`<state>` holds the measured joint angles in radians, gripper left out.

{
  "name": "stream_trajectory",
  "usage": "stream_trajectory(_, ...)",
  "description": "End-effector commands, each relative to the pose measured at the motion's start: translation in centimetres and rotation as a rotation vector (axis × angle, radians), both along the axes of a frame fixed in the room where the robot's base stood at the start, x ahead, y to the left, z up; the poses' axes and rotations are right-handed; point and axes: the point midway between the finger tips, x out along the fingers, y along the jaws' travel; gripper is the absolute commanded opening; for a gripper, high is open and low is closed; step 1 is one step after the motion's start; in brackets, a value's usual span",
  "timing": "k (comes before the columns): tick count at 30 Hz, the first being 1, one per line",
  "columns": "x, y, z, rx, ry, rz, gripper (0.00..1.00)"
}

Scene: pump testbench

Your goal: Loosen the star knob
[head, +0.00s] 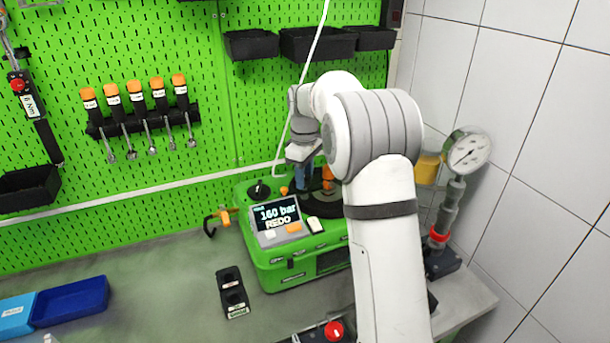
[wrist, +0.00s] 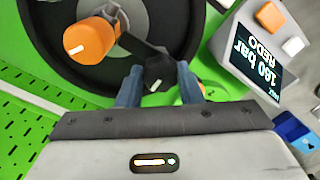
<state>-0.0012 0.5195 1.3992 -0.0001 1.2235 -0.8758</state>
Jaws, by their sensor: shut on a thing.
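The star knob (wrist: 157,72) is black with a white mark on it and shows in the wrist view between my two blue fingers. My gripper (wrist: 160,84) is shut on it, with one finger on each side. In the head view my gripper (head: 303,178) reaches down onto the top of the green pump testbench (head: 285,270). The knob cannot be made out there, as my arm hides much of that area.
An orange handle (wrist: 92,40) stands close beside the knob, over a black disc (wrist: 50,45). The testbench display (head: 276,214) reads "160 bar REDO". A pressure gauge (head: 467,152) stands at the right.

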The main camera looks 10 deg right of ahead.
Motion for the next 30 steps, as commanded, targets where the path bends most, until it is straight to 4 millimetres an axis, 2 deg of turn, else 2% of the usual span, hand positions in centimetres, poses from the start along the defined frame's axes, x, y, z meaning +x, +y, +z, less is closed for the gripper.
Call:
stream_trajectory(13, 0.11, 0.00, 0.22, 0.000, -0.006, 0.011, 0.10)
stream_trajectory(14, 0.12, -0.01, 0.22, 0.000, -0.006, 0.011, 0.34)
stream_trajectory(21, 0.06, -0.02, 0.12, 0.000, -0.003, 0.010, 0.54)
stream_trajectory(30, 0.05, -0.04, 0.38, 0.000, -0.003, 0.009, 0.55)
